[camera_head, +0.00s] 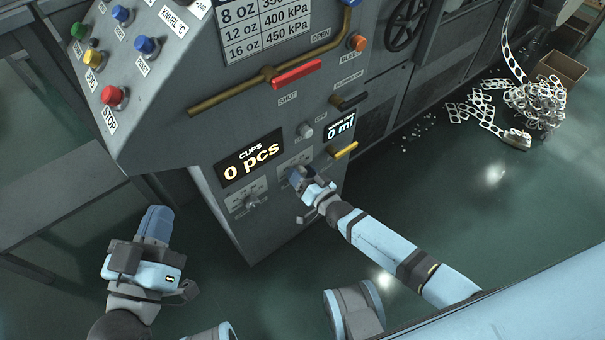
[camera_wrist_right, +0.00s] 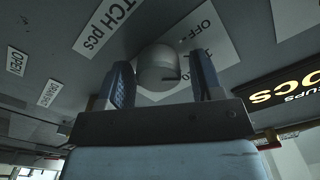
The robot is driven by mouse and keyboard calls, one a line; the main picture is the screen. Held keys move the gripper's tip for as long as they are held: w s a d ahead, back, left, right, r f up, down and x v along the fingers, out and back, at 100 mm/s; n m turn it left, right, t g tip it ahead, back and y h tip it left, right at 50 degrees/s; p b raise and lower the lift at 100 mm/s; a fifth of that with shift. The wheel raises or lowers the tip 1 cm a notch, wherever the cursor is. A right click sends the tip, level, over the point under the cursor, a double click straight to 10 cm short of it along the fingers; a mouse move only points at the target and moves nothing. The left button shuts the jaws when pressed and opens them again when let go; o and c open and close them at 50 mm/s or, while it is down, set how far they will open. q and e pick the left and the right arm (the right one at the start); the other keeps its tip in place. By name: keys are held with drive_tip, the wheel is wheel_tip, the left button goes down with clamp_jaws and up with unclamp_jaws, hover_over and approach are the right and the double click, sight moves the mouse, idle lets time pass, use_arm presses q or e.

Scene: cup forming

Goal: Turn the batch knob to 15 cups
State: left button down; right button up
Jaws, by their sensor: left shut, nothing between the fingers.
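The batch knob (camera_wrist_right: 158,68) is a grey round knob with a dark pointer mark, on a white label marked "OFF"; a "BATCH pcs" label is beside it. In the right wrist view my right gripper (camera_wrist_right: 163,82) is open, with a blue finger on each side of the knob and narrow gaps visible. In the head view the right gripper (camera_head: 294,175) is at the panel and hides the knob. The cups display (camera_head: 251,160) reads 0 pcs. My left gripper (camera_head: 157,222) is shut and empty, low and left of the machine.
Another small control (camera_head: 248,201) is below the cups display. Coloured buttons, including a red stop button (camera_head: 114,96), are at upper left.

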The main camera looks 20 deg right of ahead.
use_arm(q)
drive_tip(key=shift+r, duration=0.15)
use_arm(e)
drive_tip(key=shift+o, duration=0.3)
drive_tip(key=shift+s, duration=0.15)
drive_tip(key=shift+s+d, duration=0.15)
drive_tip(key=shift+s, duration=0.15)
use_arm(q)
wheel_tip(320, 180, down, 6)
drive_tip(key=a+g+y+p, duration=0.2)
drive_tip(key=p, duration=0.1)
drive_tip(key=shift+s+g, duration=0.15)
drive_tip(key=shift+g, duration=0.25)
use_arm(e)
drive_tip(key=v, duration=1.3)
use_arm(q)
drive_tip(key=shift+a, duration=0.1)
